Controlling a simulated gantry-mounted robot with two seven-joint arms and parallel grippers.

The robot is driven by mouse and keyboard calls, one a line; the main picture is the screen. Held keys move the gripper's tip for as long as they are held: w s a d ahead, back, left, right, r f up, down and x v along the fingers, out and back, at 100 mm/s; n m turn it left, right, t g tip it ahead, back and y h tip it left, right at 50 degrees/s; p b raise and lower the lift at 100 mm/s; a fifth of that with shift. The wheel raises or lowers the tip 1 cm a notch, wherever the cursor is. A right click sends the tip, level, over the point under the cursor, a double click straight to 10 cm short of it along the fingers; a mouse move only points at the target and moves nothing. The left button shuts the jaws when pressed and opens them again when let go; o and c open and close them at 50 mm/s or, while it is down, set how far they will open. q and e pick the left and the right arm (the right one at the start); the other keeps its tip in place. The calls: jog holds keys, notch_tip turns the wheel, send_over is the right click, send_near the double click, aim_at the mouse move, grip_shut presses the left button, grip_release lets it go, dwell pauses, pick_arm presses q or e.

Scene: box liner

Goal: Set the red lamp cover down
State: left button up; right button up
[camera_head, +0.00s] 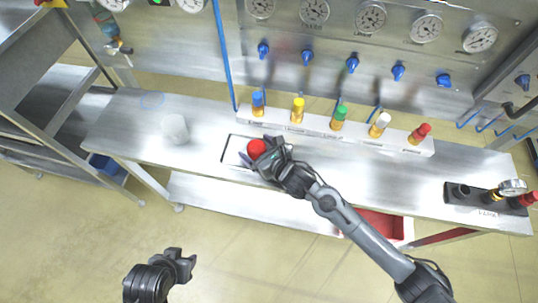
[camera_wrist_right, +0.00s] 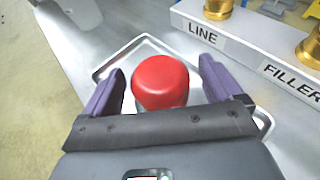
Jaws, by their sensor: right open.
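The red lamp cover (camera_head: 257,148) stands upright in the shallow square tray (camera_head: 227,152) on the metal bench. In the right wrist view the red cover (camera_wrist_right: 160,82) sits between the two purple fingers of my right gripper (camera_wrist_right: 158,92), with a gap on each side. My right gripper (camera_head: 259,154) is open around it, low over the tray. The cover's lower part is partly hidden by the gripper body. My left gripper (camera_head: 182,264) is in front of the bench, far from the cover, and I cannot tell its opening.
A white rack (camera_head: 330,130) with blue, yellow, green, white and red topped fittings runs behind the tray. A translucent cup (camera_head: 174,128) stands left of it. The bench is clear between cup and tray.

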jog(key=v, duration=1)
jog(key=shift+s+d+r+p, duration=0.15)
jog(key=shift+s+p, duration=0.1)
jog(key=shift+p, duration=0.1)
jog(key=shift+s+d+r, duration=0.2)
jog(key=shift+s+d, duration=0.1)
jog(key=shift+s, duration=0.15)
jog(key=shift+s+m, duration=0.1)
jog(key=shift+m, duration=0.2)
jog(key=m, duration=0.1)
jog(key=m+h, duration=0.1)
jog(key=m, duration=0.1)
jog(key=shift+s+d, duration=0.2)
jog(key=shift+s, duration=0.2)
jog(key=s+d+f+n+g+h, duration=0.3)
jog(key=s+d+n, duration=0.4)
jog(key=n, duration=1)
jog(key=s+d+f+n+g+h, duration=0.3)
jog(key=s+d+n, duration=0.5)
jog(key=s+n, duration=0.4)
notch_tip(320, 180, down, 2)
jog(key=n+g, duration=0.1)
jog(key=n, duration=0.4)
jog(key=shift+s+n+g+h, duration=0.25)
jog(key=shift+n+g+h, duration=0.05)
